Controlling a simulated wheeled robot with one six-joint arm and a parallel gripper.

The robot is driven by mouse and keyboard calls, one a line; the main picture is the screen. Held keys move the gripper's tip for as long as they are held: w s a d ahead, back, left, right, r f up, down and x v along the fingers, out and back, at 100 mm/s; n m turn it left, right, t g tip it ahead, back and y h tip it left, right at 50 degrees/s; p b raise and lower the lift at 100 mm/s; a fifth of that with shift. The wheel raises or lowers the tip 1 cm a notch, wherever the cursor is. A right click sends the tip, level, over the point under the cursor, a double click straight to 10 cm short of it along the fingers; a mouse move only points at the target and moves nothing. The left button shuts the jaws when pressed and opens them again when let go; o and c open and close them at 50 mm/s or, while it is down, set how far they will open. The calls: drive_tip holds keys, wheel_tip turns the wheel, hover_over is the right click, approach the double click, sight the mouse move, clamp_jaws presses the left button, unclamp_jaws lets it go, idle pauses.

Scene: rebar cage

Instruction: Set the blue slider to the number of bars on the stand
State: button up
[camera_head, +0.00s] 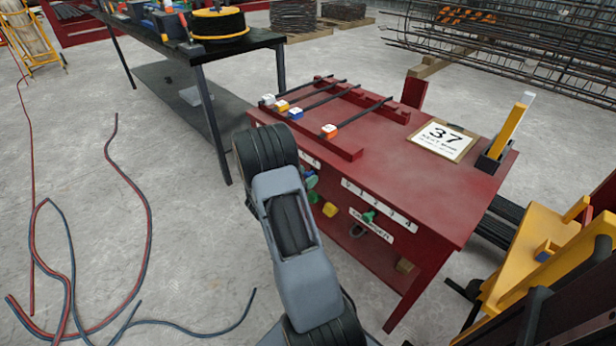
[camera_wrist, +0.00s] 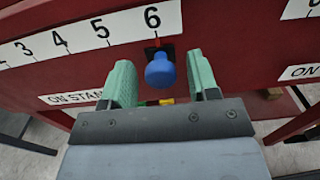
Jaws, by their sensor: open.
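The blue slider (camera_wrist: 160,70) is a round knob in a slot of the red panel in the wrist view. It stands under the 6 on a white number scale (camera_wrist: 85,35), with an ON STAND label (camera_wrist: 75,97) below. My gripper (camera_wrist: 162,76) is open. Its two green fingers are on either side of the knob, with a visible gap on each side. In the head view my arm hides most of this panel area. Several dark bars (camera_head: 362,116) with coloured end caps lie across the red stand (camera_head: 335,143) on the bench top.
Cables (camera_head: 140,200) lie on the floor at left.

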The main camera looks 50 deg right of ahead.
drive_tip(key=shift+d, duration=0.65)
clamp_jaws()
